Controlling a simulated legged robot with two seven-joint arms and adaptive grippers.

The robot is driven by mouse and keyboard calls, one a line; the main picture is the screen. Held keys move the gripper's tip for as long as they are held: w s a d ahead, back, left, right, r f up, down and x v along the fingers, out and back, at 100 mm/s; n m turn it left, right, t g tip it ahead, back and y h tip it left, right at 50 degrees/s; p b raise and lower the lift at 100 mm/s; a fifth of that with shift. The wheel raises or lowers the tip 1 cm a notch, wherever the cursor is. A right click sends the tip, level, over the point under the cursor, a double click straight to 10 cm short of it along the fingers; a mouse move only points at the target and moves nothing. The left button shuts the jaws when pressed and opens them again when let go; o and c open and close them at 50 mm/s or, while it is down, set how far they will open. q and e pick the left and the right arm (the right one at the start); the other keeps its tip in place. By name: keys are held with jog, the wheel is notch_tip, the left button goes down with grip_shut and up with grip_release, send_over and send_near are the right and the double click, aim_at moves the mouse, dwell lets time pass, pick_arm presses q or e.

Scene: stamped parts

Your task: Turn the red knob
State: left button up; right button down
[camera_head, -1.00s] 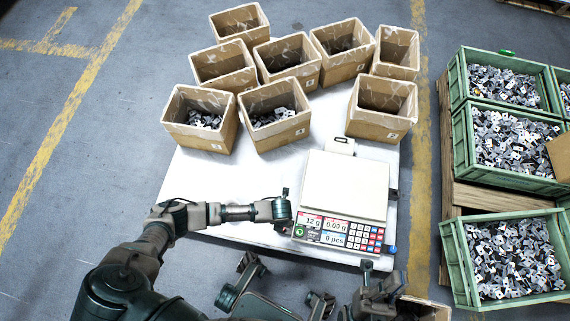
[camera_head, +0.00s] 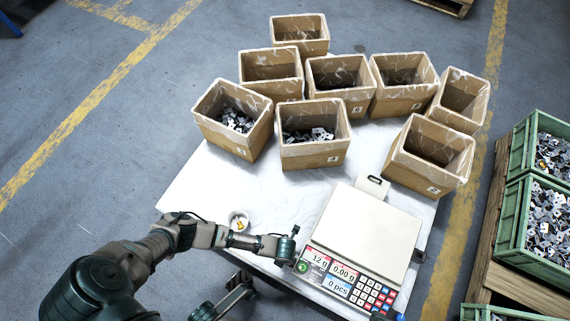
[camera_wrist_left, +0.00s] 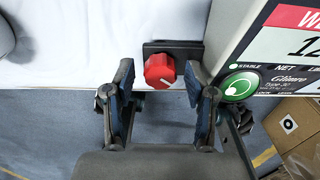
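The red knob (camera_wrist_left: 160,70) sits on a small black plate (camera_wrist_left: 173,48) at the front edge of the white table, beside the scale. It shows in the left wrist view, and my arm hides it in the head view. My left gripper (camera_wrist_left: 160,80) is open, with one blue-padded finger on each side of the knob and a gap to both. It also shows in the head view (camera_head: 287,248) at the scale's left front corner.
The scale (camera_head: 365,233) with its display panel stands right of my left gripper. Several cardboard boxes (camera_head: 318,154) stand at the back of the table (camera_head: 190,190). A small white cup (camera_head: 239,218) stands behind my left forearm. Green crates (camera_head: 508,215) are at the right.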

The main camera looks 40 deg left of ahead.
pick_arm(q)
grip_shut()
